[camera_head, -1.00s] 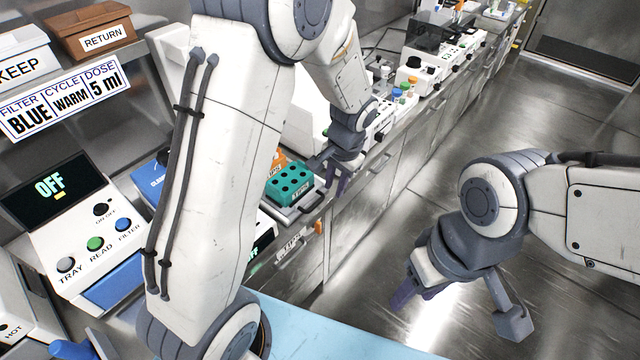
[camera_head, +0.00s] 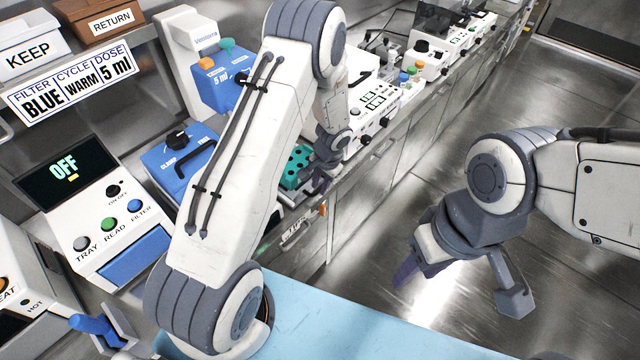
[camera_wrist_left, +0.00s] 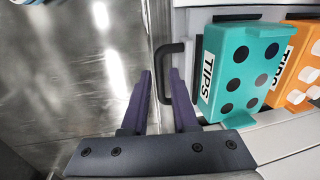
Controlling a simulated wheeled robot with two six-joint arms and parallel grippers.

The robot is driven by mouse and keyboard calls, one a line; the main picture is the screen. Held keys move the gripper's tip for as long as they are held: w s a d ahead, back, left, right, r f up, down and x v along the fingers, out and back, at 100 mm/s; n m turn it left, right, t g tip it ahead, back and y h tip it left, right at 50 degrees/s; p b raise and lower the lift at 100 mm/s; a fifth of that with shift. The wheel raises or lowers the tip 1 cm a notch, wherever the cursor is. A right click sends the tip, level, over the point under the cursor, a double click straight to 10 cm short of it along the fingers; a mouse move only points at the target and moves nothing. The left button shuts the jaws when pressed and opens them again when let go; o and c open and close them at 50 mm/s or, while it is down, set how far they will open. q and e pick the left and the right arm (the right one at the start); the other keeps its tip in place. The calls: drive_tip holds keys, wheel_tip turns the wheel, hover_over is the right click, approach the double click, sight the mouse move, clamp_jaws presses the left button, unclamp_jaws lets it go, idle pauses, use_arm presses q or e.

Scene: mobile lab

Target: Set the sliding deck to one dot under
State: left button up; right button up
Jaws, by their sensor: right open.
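The sliding deck (camera_head: 287,198) lies at the counter's front edge in the head view, mostly behind my left arm. It carries a teal tip rack (camera_head: 297,166), also large in the left wrist view (camera_wrist_left: 240,72), with an orange rack (camera_wrist_left: 297,75) beside it. The deck's black handle (camera_wrist_left: 162,80) shows in the left wrist view. My left gripper (camera_wrist_left: 162,74) is open, with its purple fingers on either side of the handle's bar; contact cannot be told. No dot marks are readable. My right gripper (camera_head: 412,272) is open and empty over the floor.
A blue clamp device (camera_head: 178,160) and a panel reading OFF (camera_head: 65,172) stand to the left. Several instruments line the counter beyond the deck. A light blue surface (camera_head: 335,320) is in front. The floor (camera_head: 470,110) at the right is clear.

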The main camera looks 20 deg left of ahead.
use_arm(q)
drive_tip(key=shift+f, duration=0.1)
clamp_jaws()
idle(1.4)
